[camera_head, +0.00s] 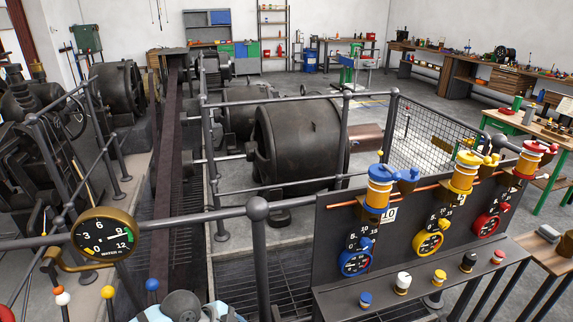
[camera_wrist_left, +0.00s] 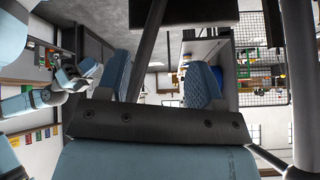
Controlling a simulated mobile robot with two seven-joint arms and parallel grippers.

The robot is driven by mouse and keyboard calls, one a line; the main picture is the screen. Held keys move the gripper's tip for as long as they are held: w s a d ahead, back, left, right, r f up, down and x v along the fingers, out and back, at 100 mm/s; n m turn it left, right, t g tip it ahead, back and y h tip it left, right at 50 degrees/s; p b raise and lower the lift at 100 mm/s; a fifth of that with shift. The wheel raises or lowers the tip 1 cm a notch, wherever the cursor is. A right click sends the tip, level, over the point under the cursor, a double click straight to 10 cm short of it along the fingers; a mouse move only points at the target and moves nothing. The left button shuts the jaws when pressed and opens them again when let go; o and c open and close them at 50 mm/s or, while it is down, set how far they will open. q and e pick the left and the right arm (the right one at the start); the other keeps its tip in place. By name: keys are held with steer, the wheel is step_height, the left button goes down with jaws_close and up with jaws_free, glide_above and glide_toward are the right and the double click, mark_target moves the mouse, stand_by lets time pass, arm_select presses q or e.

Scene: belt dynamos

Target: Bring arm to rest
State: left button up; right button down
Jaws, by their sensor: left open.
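My left gripper (camera_wrist_left: 160,82) shows in the left wrist view. Its two blue padded fingers stand apart with nothing held between them. A dark post and a railing bar show beyond the fingers, and I cannot tell how close they are. Light blue arm links of mine show at the left of that view. In the head view only a grey and light blue part of my body shows at the bottom edge.
A dark control panel (camera_head: 330,253) with blue, yellow and red dials stands at front right. A railing post (camera_head: 260,255) and a brass-rimmed gauge (camera_head: 104,234) stand close in front. Levers with coloured knobs rise at bottom left. A large dynamo (camera_head: 298,143) lies behind the railing.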

arm_select(q)
steer(key=s+a+f+n+t+y+p, duration=0.1)
steer(key=s+a+n+t+p, duration=0.2)
steer(key=s+n, duration=0.4)
steer(key=s+a+f+n+t+y+p, duration=0.1)
steer(key=s+a+n+t+y+p, duration=0.1)
steer(key=s+a+n+t, duration=0.3)
steer(key=s+n+t+p, duration=0.1)
steer(key=s+n, duration=0.2)
steer(key=s, duration=0.1)
steer(key=shift+s+f+y, duration=0.15)
steer(key=shift+s+y, duration=0.15)
steer(key=shift+s, duration=0.05)
